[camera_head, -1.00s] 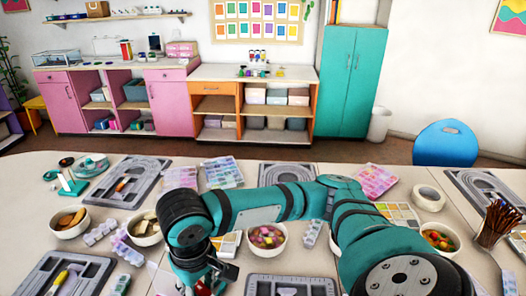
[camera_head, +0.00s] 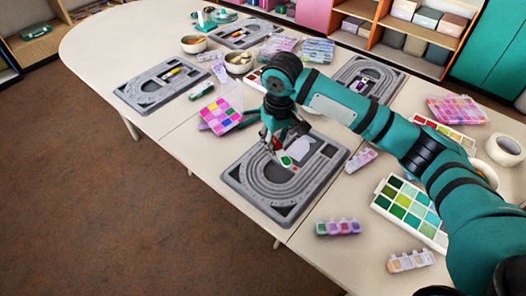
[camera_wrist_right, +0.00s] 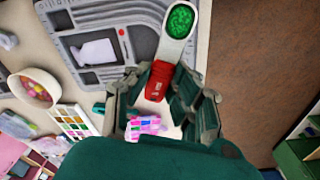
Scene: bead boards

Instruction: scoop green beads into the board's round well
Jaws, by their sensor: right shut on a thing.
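My right gripper (camera_head: 282,142) is shut on the red handle (camera_wrist_right: 159,82) of a small white scoop (camera_head: 287,162). The scoop's round bowl holds a heap of green beads (camera_wrist_right: 181,18), which shows clearly in the right wrist view. In the head view the scoop is over the middle of a grey bead board (camera_head: 241,179) with curved grooves. I cannot tell whether it touches the board. A dark rounded recess (camera_head: 284,210) is near the board's front end; rectangular recesses (camera_head: 328,151) are at its other end. My left gripper is not in view.
A white pale tag-like piece (camera_head: 299,147) lies on the board. A box of green and teal beads (camera_head: 410,208) is at the right. Small bead strips (camera_head: 338,228) and an open pink bead case (camera_head: 221,115) lie nearby. Other grey boards (camera_head: 160,84) are farther back.

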